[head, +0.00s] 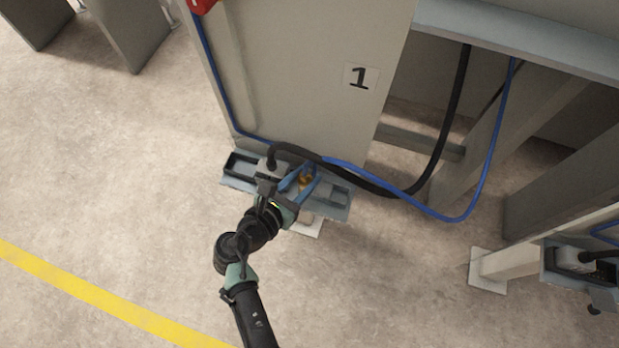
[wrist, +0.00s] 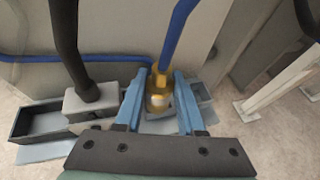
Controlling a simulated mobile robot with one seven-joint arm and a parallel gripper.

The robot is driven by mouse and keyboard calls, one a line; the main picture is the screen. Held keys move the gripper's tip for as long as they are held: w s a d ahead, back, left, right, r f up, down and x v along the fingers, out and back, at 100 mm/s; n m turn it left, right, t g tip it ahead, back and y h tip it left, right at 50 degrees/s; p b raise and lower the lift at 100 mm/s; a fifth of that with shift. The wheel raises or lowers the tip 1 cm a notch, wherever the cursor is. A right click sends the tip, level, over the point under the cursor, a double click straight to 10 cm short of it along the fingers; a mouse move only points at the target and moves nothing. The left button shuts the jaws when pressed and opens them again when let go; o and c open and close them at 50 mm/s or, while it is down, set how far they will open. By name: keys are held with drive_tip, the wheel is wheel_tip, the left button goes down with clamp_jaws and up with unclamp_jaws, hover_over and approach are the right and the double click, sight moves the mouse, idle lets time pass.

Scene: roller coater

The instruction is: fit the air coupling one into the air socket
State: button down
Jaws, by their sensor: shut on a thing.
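My gripper (wrist: 159,98) is shut on the air coupling one, a yellow brass-coloured fitting (wrist: 159,92) with a blue hose (wrist: 178,32) running from its top. In the head view the coupling (head: 306,179) shows between the blue fingers of my gripper (head: 302,180), over the grey shelf (head: 340,205) at the foot of the panel marked 1. The coupling looks upright in the wrist view. The air socket cannot be made out; it may be hidden by the coupling and fingers. I cannot tell whether the coupling touches it.
Left of my gripper a grey plug block (wrist: 92,104) with a thick black cable (wrist: 66,42) stands on the shelf. An empty tray (wrist: 38,118) lies further left. The black cable and blue hose (head: 440,213) loop to the right. A second station (head: 575,258) stands at right.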

sight(310, 180)
drive_tip(key=shift+w+d, duration=0.35)
drive_tip(key=shift+w, duration=0.15)
drive_tip(key=f, duration=0.1)
drive_tip(key=f+b, duration=0.2)
drive_tip(key=shift+w+d+f, duration=0.2)
drive_tip(key=shift+w+f, duration=0.1)
drive_tip(key=c, duration=0.5)
unclamp_jaws()
